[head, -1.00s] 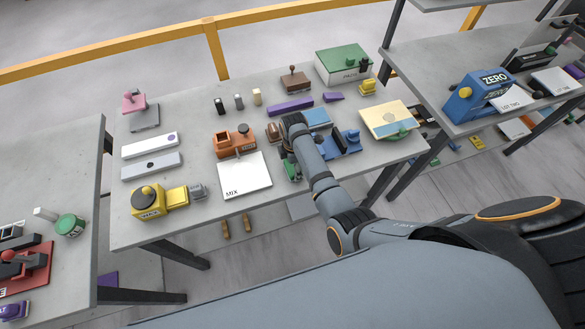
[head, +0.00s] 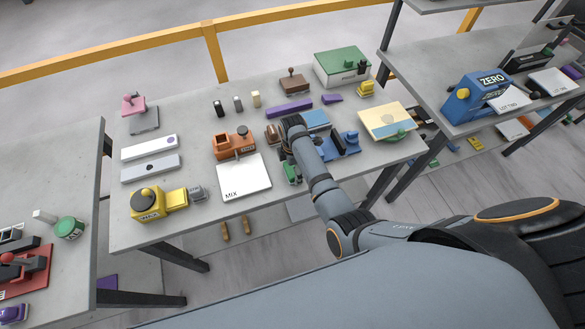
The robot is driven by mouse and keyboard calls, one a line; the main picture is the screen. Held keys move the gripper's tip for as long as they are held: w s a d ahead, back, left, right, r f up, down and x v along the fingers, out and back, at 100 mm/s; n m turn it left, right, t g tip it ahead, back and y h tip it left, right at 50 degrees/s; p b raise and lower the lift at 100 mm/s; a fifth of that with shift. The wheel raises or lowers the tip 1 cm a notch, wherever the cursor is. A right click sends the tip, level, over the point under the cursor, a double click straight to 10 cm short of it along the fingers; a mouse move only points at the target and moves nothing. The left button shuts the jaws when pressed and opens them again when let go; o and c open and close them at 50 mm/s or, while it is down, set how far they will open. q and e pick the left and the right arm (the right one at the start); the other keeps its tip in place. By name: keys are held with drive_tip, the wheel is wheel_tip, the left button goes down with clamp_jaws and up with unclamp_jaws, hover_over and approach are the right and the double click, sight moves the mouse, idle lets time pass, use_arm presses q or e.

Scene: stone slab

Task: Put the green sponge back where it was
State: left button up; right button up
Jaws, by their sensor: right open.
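A small green block (head: 291,173), which looks like the green sponge, is on the stone slab table (head: 205,238), right of the white MIX board (head: 243,178). My right gripper (head: 286,152) is over the table just beyond this block, pointing down. It is open; its fingers are mostly hidden behind its own wrist, so I cannot tell whether they touch the block. My left gripper is not in view.
A brown block (head: 273,134) and an orange device (head: 234,143) stand left of the gripper. A blue device (head: 346,143) is close on its right, with a yellow-topped board (head: 386,118) beyond. A yellow device (head: 147,202) stands at the front left.

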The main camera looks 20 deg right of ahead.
sight(292, 168)
wheel_tip(292, 168, up, 6)
drive_tip(key=p, duration=0.5)
drive_tip(key=shift+w+f, duration=0.1)
drive_tip(key=shift+f, duration=0.05)
wheel_tip(292, 168, up, 6)
